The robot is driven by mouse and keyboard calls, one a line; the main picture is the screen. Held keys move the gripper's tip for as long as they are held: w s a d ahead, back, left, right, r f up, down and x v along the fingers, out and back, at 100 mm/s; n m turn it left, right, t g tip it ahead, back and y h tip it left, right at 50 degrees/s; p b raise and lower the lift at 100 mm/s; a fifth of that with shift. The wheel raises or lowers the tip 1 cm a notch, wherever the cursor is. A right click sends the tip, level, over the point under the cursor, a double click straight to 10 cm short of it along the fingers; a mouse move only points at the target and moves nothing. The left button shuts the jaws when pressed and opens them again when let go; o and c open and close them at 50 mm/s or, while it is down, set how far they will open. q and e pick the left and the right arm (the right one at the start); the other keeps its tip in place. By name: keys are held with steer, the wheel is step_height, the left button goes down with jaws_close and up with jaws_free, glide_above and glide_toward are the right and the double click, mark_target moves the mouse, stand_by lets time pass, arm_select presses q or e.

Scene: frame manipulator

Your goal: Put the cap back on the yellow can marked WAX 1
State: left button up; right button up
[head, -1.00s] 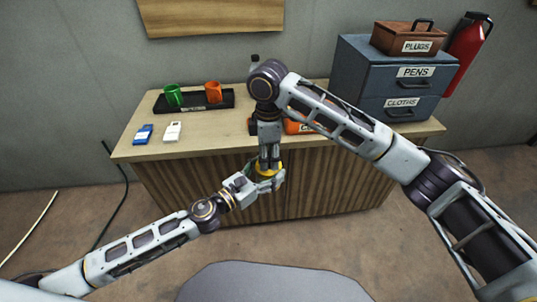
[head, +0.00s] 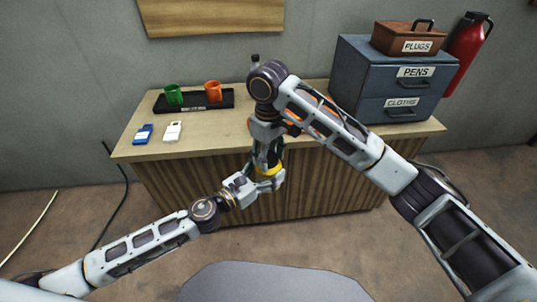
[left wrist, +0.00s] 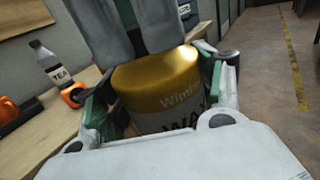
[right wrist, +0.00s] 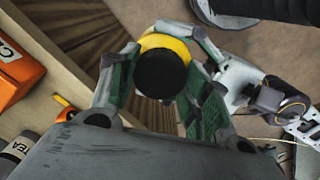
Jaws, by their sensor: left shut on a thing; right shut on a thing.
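The yellow can (left wrist: 160,85), with part of WAX readable on its label, is held upright in my left gripper (head: 268,174), in front of the cabinet. Its yellow side also shows in the head view (head: 268,169). My right gripper (head: 269,161) points down from above. It is shut on a round black cap (right wrist: 161,74), which lines up over the can's top in the right wrist view. In the left wrist view my right fingers cover the top of the can and hide the cap. I cannot tell whether the cap touches the can.
Behind is the wooden cabinet top (head: 220,135) with a black tray (head: 194,101) holding green and orange mugs. A blue drawer unit (head: 397,82) stands at right. A TEA bottle (left wrist: 50,64) and an orange box (right wrist: 15,72) are near my grippers. The floor in front is clear.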

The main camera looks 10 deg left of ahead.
steer(key=m, duration=0.4)
steer(key=o, duration=1.1)
steer(key=shift+r, duration=2.25)
